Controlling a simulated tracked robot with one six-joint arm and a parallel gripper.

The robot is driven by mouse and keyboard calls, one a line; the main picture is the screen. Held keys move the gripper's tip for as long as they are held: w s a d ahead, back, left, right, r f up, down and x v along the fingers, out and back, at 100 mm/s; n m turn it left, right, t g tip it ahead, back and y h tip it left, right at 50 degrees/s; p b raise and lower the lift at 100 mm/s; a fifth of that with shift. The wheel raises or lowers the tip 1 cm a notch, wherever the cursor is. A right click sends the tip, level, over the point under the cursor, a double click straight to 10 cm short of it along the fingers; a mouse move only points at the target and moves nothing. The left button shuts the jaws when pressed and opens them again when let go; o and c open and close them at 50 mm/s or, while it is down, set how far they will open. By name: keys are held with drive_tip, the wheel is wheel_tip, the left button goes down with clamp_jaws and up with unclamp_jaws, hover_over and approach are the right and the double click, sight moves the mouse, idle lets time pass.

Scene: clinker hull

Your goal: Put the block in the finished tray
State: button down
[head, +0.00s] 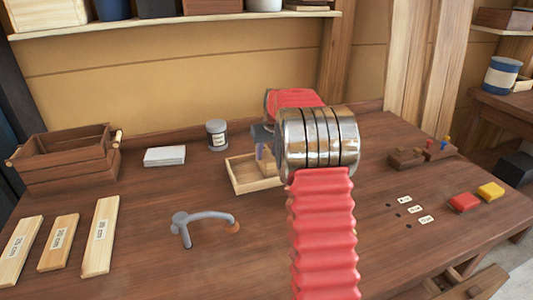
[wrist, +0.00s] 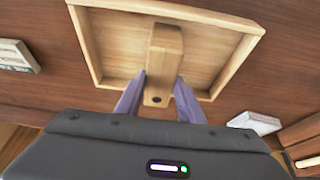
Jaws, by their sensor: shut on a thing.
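A pale wooden block (wrist: 165,50) is between the two purple fingers of my gripper (wrist: 161,85), which is shut on its near end. A dark round hole shows in that end of the block. A shallow square wooden tray (wrist: 85,45) lies beneath, and the block shows over its inside; I cannot tell whether it touches the tray floor. In the head view the tray (head: 234,174) is at mid-table, and my gripper (head: 262,153) is over its right part. My arm hides the right of the tray and most of the block there.
A slatted crate (head: 68,165), white pad (head: 165,156) and grey jar (head: 216,135) stand left. A bent grey tool (head: 205,217) and labelled planks (head: 100,237) lie nearer. Right are a dark wooden rack (head: 408,158), red block (head: 464,202) and yellow block (head: 490,191).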

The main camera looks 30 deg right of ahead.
drive_tip(key=c, duration=1.2)
unclamp_jaws()
drive_tip(key=shift+f, duration=0.1)
drive_tip(key=v, duration=1.2)
